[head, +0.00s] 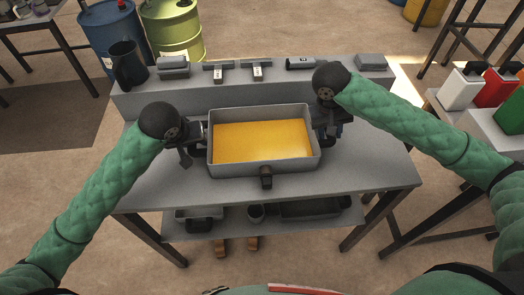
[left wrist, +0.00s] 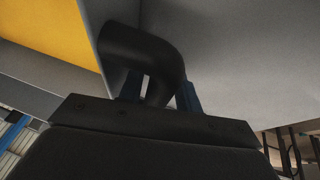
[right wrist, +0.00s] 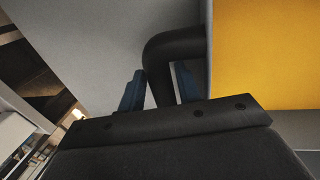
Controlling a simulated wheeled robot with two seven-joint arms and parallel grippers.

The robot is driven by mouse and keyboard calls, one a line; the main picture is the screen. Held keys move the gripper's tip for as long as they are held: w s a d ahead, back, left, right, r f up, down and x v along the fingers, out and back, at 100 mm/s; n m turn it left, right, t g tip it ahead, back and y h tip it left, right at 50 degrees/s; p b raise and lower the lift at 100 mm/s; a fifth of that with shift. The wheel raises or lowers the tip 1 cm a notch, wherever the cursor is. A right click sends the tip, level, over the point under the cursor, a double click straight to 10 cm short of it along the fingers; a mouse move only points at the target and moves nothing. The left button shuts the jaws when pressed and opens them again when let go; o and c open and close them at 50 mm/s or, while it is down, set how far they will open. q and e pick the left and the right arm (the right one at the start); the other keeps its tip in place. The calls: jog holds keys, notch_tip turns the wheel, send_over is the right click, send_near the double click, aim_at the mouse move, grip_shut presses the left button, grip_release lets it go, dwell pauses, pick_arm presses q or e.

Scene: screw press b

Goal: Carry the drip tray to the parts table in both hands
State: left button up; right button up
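The drip tray (head: 264,170) is a grey rectangular pan with yellow-orange liquid in it, over the middle of the grey table. A dark spout sticks out of its front. My left gripper (head: 200,138) is at its left end, with blue fingers either side of a black bent handle (left wrist: 160,52); a small gap shows beside one finger, so its grip is unclear. My right gripper (head: 322,125) is at the right end, its fingers close against both sides of the other black handle (right wrist: 160,70). I cannot tell whether the tray touches the tabletop.
The grey table (head: 375,182) has a raised back ledge (head: 190,98) holding a dark jug (head: 128,66) and several small metal parts. Drums (head: 172,28) stand behind. White, red and green containers (head: 494,88) are on a stand at right. Bare tabletop shows beside the tray.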

pick_arm(q)
jog(key=shift+o, duration=0.6)
pick_arm(e)
jog(key=shift+o, duration=0.6)
pick_arm(q)
jog(key=shift+r, duration=0.1)
pick_arm(e)
jog(key=shift+r, duration=0.1)
pick_arm(q)
jog(key=v, duration=1.2)
pick_arm(e)
notch_tip(320, 180, up, 12)
jog(key=a, duration=0.2)
jog(key=shift+a, duration=0.25)
jog(key=shift+s+f, duration=0.1)
jog(key=shift+f, duration=0.1)
